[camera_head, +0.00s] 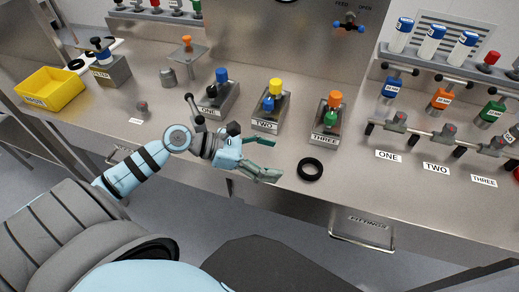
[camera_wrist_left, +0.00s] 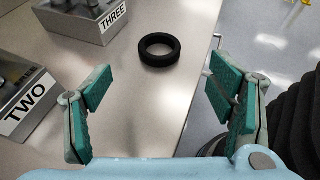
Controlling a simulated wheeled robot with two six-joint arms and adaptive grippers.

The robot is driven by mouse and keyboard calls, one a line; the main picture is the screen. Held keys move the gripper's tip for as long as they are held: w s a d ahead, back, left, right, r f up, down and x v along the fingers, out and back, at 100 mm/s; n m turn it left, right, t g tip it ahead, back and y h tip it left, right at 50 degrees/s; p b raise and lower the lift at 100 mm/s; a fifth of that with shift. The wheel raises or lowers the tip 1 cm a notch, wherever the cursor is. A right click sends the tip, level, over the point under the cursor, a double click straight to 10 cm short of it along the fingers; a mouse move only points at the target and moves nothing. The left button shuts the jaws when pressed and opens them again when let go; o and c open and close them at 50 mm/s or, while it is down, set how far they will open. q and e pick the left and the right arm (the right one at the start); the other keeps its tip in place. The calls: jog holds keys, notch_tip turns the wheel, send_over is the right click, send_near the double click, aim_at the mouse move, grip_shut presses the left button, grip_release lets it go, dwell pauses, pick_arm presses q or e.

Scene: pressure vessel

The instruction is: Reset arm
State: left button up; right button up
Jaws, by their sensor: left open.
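My left arm (camera_head: 150,163) comes in from the left in the head view and reaches to the front edge of the steel bench. My left gripper (camera_head: 270,158) is open and empty, in front of the blocks labelled TWO (camera_head: 268,122) and THREE (camera_head: 326,136). In the left wrist view its two green-padded fingers (camera_wrist_left: 160,108) are spread wide apart. A black ring (camera_head: 310,169) lies flat on the bench just right of the fingertips. It also shows in the left wrist view (camera_wrist_left: 159,49), ahead of the fingers and apart from them. My right gripper is not in view.
A yellow bin (camera_head: 50,90) and a grey block (camera_head: 110,72) stand at the left. The block labelled ONE (camera_head: 214,100) stands behind my left wrist. A pipe manifold (camera_head: 440,134) with several coloured fittings is at the right. A drawer (camera_head: 362,226) is below the bench edge.

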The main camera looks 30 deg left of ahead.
pick_arm(q)
jog(key=v, duration=0.3)
jog(key=shift+s+a+r+p, duration=0.2)
jog(key=shift+s+a+p, duration=0.05)
jog(key=shift+p, duration=0.05)
jog(key=shift+w, duration=0.1)
jog(key=shift+d, duration=0.1)
